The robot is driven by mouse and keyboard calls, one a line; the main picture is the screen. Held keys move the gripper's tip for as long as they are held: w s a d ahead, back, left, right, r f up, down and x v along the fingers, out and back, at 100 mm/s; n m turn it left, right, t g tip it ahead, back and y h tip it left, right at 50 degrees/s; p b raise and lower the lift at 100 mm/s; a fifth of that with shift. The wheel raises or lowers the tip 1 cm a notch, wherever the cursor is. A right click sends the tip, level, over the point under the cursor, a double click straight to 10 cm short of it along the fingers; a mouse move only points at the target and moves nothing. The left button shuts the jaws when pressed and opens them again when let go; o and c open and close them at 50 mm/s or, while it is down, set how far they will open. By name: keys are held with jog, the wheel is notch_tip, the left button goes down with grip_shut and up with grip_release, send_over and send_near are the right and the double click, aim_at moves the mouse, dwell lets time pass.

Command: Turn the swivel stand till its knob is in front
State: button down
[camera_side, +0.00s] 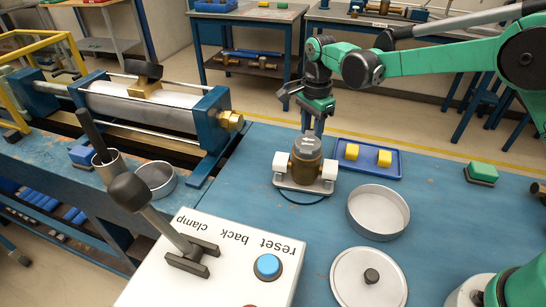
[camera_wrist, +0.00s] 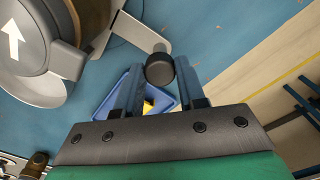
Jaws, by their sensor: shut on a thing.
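The swivel stand (camera_side: 288,184) is a pale plate on the blue bench, with white blocks on both sides of an upright brown meter with a grey top (camera_side: 306,146). The wrist view shows the meter's grey top with a white arrow (camera_wrist: 14,40) and a pale arm of the stand (camera_wrist: 142,32). The stand's black knob (camera_wrist: 160,68) is at that arm's end, between my fingers. My gripper (camera_side: 314,122) is at the far side of the meter in the side view and is shut on the knob. There the meter hides the knob.
A blue tray (camera_side: 346,170) with two yellow blocks lies just right of the stand. A round metal dish (camera_side: 378,212), a lid (camera_side: 368,278) and a green-topped block (camera_side: 481,173) are on the bench.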

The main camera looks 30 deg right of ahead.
jog(key=shift+s+d+m, duration=0.3)
jog(key=shift+s+m, duration=0.05)
jog(key=shift+m, duration=0.35)
jog(key=c, duration=0.5)
grip_release()
jog(key=shift+r, duration=2.8)
jog(key=shift+r, duration=0.1)
jog(key=s+d+n+t, duration=0.1)
jog(key=s+n+t, duration=0.1)
jog(key=s+n, duration=0.3)
jog(key=s+d+r+n+t, duration=0.1)
jog(key=s+n+t, duration=0.1)
jog(key=s+n, duration=0.4)
jog(key=s+d+r+n+t, duration=0.1)
jog(key=s+n+t, duration=0.2)
jog(key=s+n, duration=0.2)
jog(key=shift+s+r+n, duration=0.15)
jog(key=shift+s+n, duration=0.1)
jog(key=shift+n, duration=0.85)
